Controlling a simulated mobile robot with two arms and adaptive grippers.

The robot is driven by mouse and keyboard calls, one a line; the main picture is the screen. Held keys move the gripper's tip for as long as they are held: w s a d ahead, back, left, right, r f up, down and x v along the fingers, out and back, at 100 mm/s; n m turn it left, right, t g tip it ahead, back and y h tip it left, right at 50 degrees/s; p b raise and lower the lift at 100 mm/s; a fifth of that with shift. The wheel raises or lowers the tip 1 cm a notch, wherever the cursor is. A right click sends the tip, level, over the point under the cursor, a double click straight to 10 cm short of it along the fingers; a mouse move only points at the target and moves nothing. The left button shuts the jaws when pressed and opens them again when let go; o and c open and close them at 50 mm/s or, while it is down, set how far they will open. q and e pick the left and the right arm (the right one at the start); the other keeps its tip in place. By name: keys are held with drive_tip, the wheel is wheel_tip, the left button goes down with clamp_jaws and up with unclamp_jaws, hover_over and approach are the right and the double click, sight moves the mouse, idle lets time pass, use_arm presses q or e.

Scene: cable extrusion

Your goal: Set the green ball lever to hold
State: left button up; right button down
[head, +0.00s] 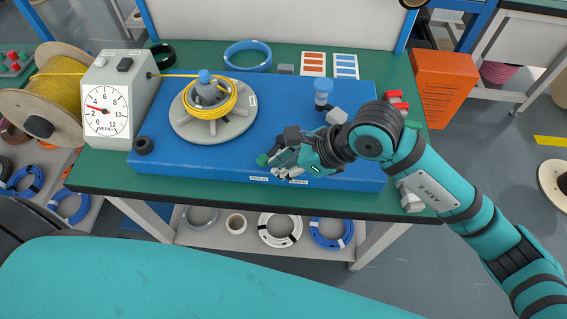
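The green ball (262,160) of the lever shows near the front edge of the blue machine base (200,165). My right gripper (279,162) is low over the base, just to the right of the ball, and hides the rest of the lever. I cannot tell whether its fingers touch the ball or lever, or whether they are open or shut. Two small white labels, one on the left (258,177) and one on the right (298,181), sit on the front edge below the gripper; their text is too small to read surely. My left gripper is out of view.
A dial meter (107,112) and yellow cable spool (62,95) stand at left. A coil of yellow cable (210,100) sits on a round turntable (185,127). An orange box (443,85) is at right.

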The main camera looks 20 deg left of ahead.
drive_tip(key=v, duration=1.2)
